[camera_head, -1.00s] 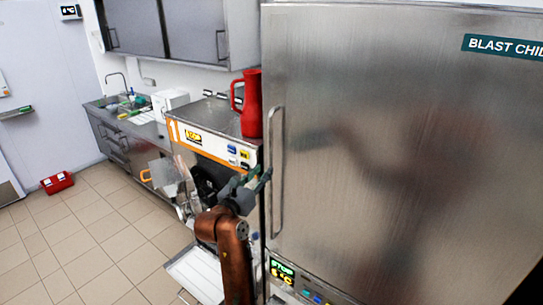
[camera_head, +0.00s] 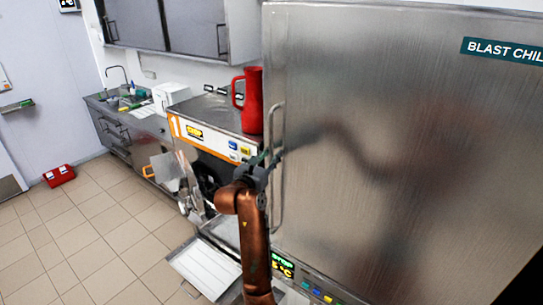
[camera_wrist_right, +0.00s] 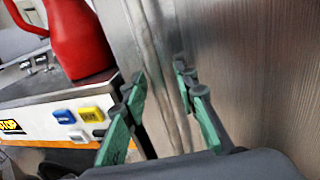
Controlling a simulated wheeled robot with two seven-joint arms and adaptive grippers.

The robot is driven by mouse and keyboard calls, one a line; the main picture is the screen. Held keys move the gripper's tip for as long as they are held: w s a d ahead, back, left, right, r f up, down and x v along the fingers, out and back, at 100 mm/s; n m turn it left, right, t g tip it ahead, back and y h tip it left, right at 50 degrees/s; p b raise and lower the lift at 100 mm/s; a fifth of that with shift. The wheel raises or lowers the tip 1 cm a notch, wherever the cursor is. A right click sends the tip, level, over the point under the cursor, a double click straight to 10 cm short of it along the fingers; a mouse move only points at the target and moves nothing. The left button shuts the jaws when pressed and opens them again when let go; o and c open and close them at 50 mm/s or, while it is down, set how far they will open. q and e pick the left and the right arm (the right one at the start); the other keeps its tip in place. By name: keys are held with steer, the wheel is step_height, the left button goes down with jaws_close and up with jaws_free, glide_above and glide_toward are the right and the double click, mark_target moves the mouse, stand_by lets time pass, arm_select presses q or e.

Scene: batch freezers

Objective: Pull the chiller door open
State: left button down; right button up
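The chiller door (camera_head: 400,150) is a tall brushed-metal panel with a "BLAST CHIL…" label, and it looks closed. Its long vertical handle (camera_head: 278,190) runs along the door's left edge. My right gripper (camera_head: 269,157) is at the upper half of the handle. In the right wrist view, the green-padded fingers of my right gripper (camera_wrist_right: 162,80) are spread apart. The handle (camera_wrist_right: 152,75) shows as a pale vertical bar in the gap between them. I cannot tell whether either finger touches it. My left gripper is not in view.
A red jug (camera_head: 252,102) stands on the batch freezer (camera_head: 205,110), close left of the handle. A white tray (camera_head: 207,270) sticks out low at the freezer's front. A lit control panel (camera_head: 285,266) is below the door. The tiled floor (camera_head: 90,240) at left is mostly clear.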

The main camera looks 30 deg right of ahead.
steer(key=shift+d+f, duration=0.1)
steer(key=shift+d, duration=0.05)
steer(key=shift+c, duration=1.4)
jaws_close()
